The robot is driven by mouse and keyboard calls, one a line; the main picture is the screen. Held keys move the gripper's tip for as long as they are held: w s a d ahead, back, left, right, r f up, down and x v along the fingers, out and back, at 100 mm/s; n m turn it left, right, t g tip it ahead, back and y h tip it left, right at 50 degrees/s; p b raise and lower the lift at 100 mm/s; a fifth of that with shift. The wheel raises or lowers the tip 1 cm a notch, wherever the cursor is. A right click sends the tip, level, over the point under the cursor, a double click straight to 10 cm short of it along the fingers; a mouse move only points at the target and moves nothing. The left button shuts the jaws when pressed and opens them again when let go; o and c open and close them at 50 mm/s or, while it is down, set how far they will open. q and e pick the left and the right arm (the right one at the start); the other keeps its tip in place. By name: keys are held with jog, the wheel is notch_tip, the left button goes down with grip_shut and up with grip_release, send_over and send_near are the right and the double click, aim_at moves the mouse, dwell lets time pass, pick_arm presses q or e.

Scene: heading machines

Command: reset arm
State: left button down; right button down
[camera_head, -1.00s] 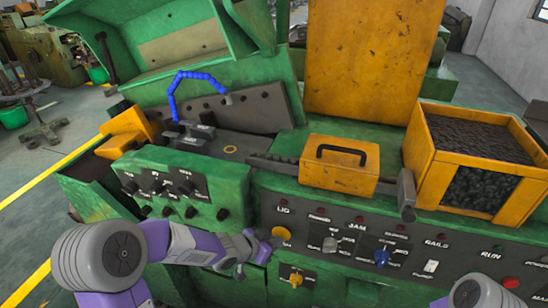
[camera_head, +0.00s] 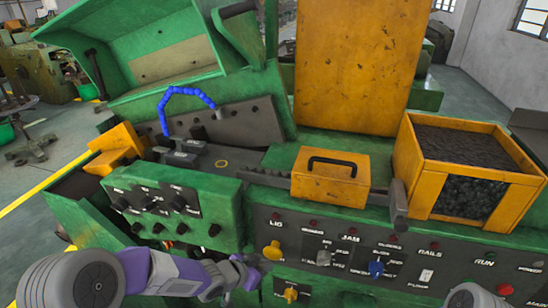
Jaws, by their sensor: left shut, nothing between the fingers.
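My left arm (camera_head: 175,272) comes in from the lower left in front of the green machine. Its gripper (camera_head: 256,268) is shut and empty, low in front of the control panel (camera_head: 345,235). The fingertips are just below and left of a yellow knob (camera_head: 271,250) under the LIQ label. I cannot tell whether they touch the panel or knob. Only a rounded grey-and-purple part of my right arm (camera_head: 473,296) shows at the bottom right edge. My right gripper is out of the picture.
A smaller panel with black knobs (camera_head: 155,205) juts out above my left arm. A blue knob (camera_head: 376,268) and a lower yellow knob (camera_head: 290,294) stick out. A yellow handled box (camera_head: 330,185) and a yellow bin of dark pieces (camera_head: 425,185) stand on the machine.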

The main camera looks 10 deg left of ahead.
pick_arm(q)
jog(key=s+d+f+n+g, duration=0.2)
jog(key=s+f+n+g, duration=0.2)
jog(key=s+f, duration=0.6)
jog(key=s+d+f+n+g+y, duration=0.1)
jog(key=s+d+f+n+g, duration=0.2)
jog(key=s+f, duration=0.7)
notch_tip(320, 180, down, 6)
jog(key=shift+r+n+g+y, duration=0.1)
jog(key=shift+n+g+y, duration=0.2)
jog(key=shift+n+g, duration=0.6)
